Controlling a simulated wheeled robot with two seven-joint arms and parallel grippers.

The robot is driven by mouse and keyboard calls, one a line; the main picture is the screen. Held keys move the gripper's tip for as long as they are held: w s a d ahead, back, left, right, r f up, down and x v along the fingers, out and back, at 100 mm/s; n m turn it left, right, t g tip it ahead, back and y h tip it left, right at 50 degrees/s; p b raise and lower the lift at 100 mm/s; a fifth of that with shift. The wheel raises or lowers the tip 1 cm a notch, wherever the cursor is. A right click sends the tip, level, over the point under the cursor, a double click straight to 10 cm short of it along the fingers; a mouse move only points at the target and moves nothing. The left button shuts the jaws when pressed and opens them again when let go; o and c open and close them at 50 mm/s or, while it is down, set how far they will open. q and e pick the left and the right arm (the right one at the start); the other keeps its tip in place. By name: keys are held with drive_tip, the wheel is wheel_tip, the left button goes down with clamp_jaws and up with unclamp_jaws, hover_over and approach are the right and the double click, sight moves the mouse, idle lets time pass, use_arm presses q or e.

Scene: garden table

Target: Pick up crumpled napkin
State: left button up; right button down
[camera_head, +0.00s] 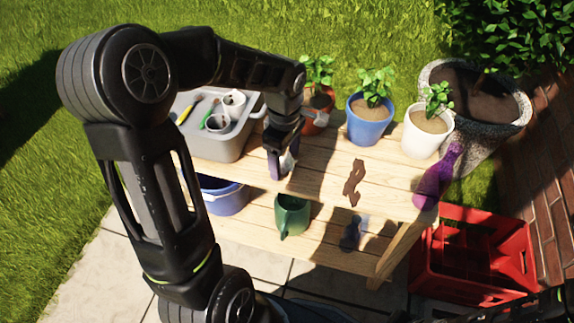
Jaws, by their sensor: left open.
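My left gripper (281,168) points down over the front part of the wooden table top, left of its middle. It is open. A small pale, greyish item (289,160) shows at its fingers, partly hidden by them; it may be the crumpled napkin, but I cannot tell for sure. I cannot tell whether the fingers touch it. A brown, irregular, crinkled shape (353,183) lies on the table top to the right, apart from the gripper. My right gripper is not in view.
A grey tub (222,145) with tools and cups stands left. Potted plants in orange (318,112), blue (369,124) and white (426,135) pots line the back. A green watering can (291,215) is on the lower shelf.

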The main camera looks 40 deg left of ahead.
sight(285, 158)
use_arm(q)
drive_tip(key=shift+c, duration=0.4)
drive_tip(key=c, duration=1.3)
wheel_tip(285, 158, up, 10)
drive_tip(key=p, duration=0.3)
idle(0.5)
